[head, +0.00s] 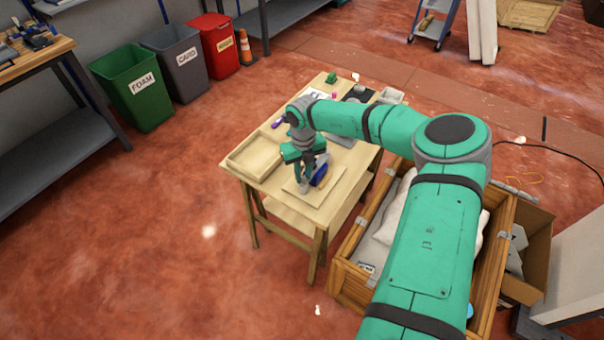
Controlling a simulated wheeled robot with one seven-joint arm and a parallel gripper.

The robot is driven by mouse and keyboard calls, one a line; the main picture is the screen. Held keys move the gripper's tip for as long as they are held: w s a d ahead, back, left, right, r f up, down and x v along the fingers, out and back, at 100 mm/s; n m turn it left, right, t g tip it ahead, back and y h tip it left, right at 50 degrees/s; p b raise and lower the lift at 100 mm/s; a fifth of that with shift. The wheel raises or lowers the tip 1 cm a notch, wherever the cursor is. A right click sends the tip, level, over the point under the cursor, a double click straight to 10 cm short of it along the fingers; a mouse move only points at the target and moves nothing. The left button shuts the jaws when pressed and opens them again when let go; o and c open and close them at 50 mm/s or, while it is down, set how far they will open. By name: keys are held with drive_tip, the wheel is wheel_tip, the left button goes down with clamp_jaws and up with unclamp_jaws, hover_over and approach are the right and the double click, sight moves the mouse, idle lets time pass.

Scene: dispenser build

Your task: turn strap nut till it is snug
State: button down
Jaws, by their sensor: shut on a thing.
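My gripper (304,184) points down at the near end of the small wooden table (275,187). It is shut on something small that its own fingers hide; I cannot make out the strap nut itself. A blue part (320,174) with a tan piece beside it stands right at the fingers, on a pale square board (333,193). The strap is too small to tell apart here.
A shallow wooden tray (240,164) lies left of the gripper. A green item (331,77) and small parts sit at the table's far end. A wooden crate (352,280) with white bags stands close on the right. Green (135,95), grey and red bins stand back left. The floor at left is clear.

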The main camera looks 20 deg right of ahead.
sight(303, 178)
idle(0.4)
drive_tip(key=c, duration=1.6)
unclamp_jaws()
drive_tip(key=shift+c, duration=0.2)
drive_tip(key=shift+r, duration=0.1)
wheel_tip(303, 178, up, 11)
drive_tip(key=shift+s, duration=0.1)
drive_tip(key=shift+a, duration=0.1)
